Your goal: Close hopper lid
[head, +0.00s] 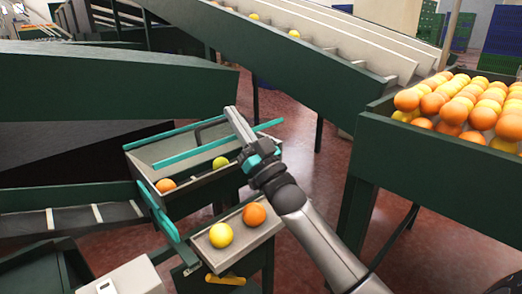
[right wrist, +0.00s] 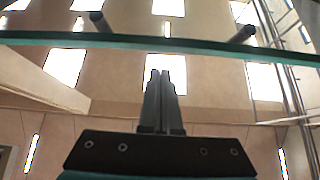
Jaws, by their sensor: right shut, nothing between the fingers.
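The hopper (head: 196,186) is a grey bin with teal edges, holding an orange and a yellow-green fruit. A long teal bar (head: 180,157) slants across its top, with a grey bent handle (head: 205,124) behind it; I take this bar to be the lid's edge, and the lid looks raised. My right gripper (head: 232,112) is shut and empty at the bar's right half, crossing it in the picture. In the right wrist view the shut fingers (right wrist: 165,85) point up toward a teal-edged bar (right wrist: 180,43) with two dark posts. Contact cannot be told. My left gripper is out of view.
A small tray (head: 238,237) with a yellow and an orange fruit sits in front of the hopper. A green bin (head: 400,160) heaped with oranges stands at right. Green conveyors (head: 100,85) flank the left and back. Red floor (head: 310,150) shows between them.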

